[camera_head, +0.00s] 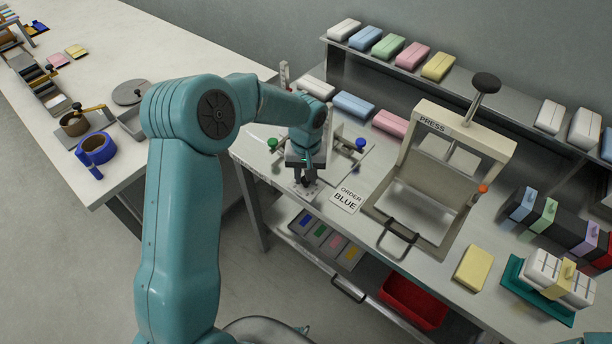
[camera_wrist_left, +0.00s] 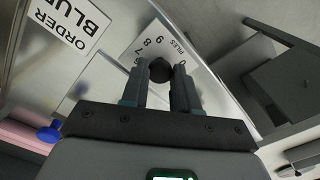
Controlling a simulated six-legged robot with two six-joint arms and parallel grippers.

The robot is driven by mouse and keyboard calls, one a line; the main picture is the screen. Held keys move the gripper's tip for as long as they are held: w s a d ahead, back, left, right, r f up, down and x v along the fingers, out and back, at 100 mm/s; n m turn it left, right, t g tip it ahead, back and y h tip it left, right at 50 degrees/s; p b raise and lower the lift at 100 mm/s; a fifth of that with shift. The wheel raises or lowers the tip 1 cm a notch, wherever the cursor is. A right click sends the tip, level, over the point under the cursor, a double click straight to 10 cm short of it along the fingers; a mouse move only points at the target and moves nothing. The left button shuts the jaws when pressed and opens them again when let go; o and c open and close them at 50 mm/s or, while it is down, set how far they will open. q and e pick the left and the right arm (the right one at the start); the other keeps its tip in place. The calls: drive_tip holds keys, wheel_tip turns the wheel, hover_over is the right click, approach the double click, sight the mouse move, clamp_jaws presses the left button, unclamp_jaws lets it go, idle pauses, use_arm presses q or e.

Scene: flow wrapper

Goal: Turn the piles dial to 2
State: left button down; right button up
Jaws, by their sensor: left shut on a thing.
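The piles dial is a dark round knob (camera_wrist_left: 161,70) on a pale plate (camera_wrist_left: 150,45) marked PILES with numbers around it. In the left wrist view 9, 8, 7 and 0 show; the other numbers are hidden by the knob and fingers, and I cannot read where the dial points. My left gripper (camera_wrist_left: 160,90) is shut on the knob, one finger on each side. In the head view my left gripper (camera_head: 305,181) reaches down onto the plate at the bench's left front. My right gripper is not in view.
An ORDER BLUE card (camera_head: 347,197) lies right of the dial. The press frame (camera_head: 440,150) stands further right. Green (camera_head: 272,144) and blue (camera_head: 361,144) ball knobs flank my gripper. Coloured packs (camera_head: 389,48) line the back shelf. A yellow pack (camera_head: 472,268) lies at the front right.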

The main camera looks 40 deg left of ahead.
use_arm(q)
drive_tip(key=shift+m, duration=0.6)
drive_tip(key=c, duration=0.8)
unclamp_jaws()
drive_tip(key=shift+c, duration=0.2)
wheel_tip(320, 180, up, 16)
drive_tip(key=shift+r, duration=0.2)
